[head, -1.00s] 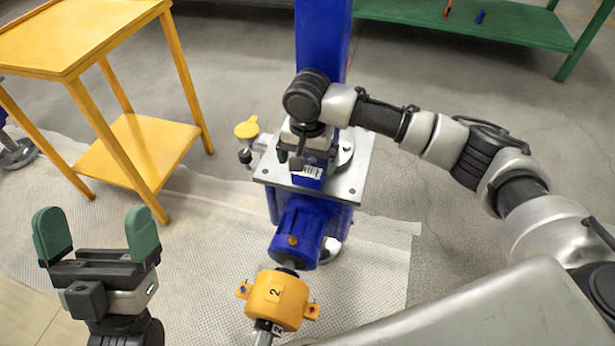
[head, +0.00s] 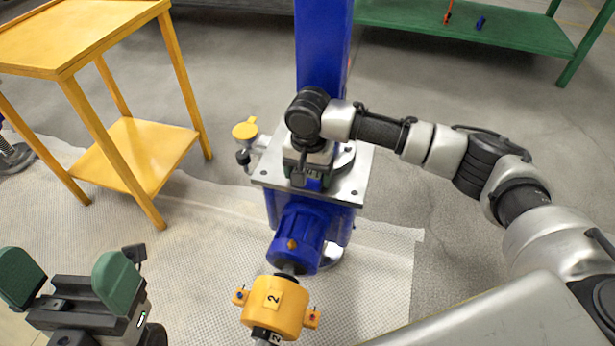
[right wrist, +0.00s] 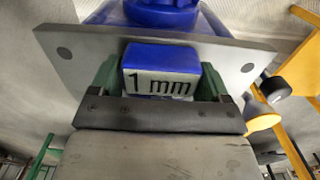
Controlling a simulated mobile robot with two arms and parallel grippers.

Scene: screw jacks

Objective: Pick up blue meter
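The blue meter (right wrist: 160,70) is a small blue box with a pale face reading "1 mm", in the middle of the right wrist view. In the head view only a little of it (head: 313,184) shows under my right gripper, at the jack's metal plate. My right gripper (head: 308,172) has one green finger on each side of the meter, with narrow gaps seeming to remain in the right wrist view (right wrist: 161,82). Its fingertips are mostly hidden in the head view. My left gripper (head: 68,282) is open and empty at the lower left.
The blue screw jack column (head: 322,50) rises behind the metal plate (head: 345,192). A yellow-capped part (head: 245,130) sticks out to its left. A blue motor (head: 297,237) and yellow coupling (head: 275,305) lie in front. A yellow table (head: 85,40) stands left, a green bench (head: 470,28) behind.

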